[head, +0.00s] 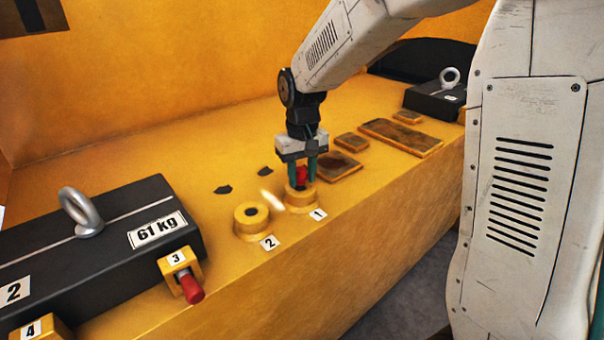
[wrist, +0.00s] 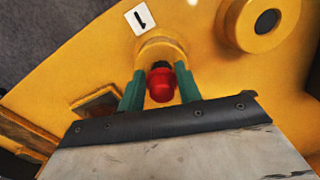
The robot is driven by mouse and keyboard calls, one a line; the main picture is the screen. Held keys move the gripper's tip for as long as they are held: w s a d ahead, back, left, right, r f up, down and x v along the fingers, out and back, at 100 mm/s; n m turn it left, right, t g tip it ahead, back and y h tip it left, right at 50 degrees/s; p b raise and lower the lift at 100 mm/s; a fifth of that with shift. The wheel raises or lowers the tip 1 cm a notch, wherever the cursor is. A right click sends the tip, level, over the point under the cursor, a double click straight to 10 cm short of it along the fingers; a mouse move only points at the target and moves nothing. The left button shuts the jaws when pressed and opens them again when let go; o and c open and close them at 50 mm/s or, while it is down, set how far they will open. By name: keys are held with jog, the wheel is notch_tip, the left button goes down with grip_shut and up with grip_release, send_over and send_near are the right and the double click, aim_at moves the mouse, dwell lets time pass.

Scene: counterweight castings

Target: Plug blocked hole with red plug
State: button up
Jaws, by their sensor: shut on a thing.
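My gripper (head: 302,179) is shut on a red plug (head: 301,175), its green fingers on either side of it. The plug is upright, at the yellow ring-shaped boss labelled 1 (head: 301,203). In the wrist view the red plug (wrist: 160,86) sits between the fingers, with a dark part toward the boss (wrist: 160,46). How deep the plug sits in the hole is hidden. A second yellow boss labelled 2 (head: 251,221) has a dark round centre. Another red plug (head: 190,288) sticks out of the yellow holder labelled 3 (head: 178,265).
A dark 61 kg casting (head: 110,245) with a ring bolt fills the left. A yellow block labelled 4 (head: 42,331) is at the lower left. Brown rectangular plates (head: 400,137) and another dark block (head: 433,103) lie to the right. The yellow surface's front edge runs close by boss 1.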

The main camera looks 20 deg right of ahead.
jog(key=shift+f, duration=0.15)
jog(key=shift+f, duration=0.6)
jog(key=shift+r, duration=0.15)
jog(key=shift+r, duration=0.6)
jog(key=shift+f, duration=0.15)
dwell(1.5)
jog(key=shift+f, duration=0.65)
jog(key=shift+r, duration=0.2)
jog(key=shift+r, duration=0.6)
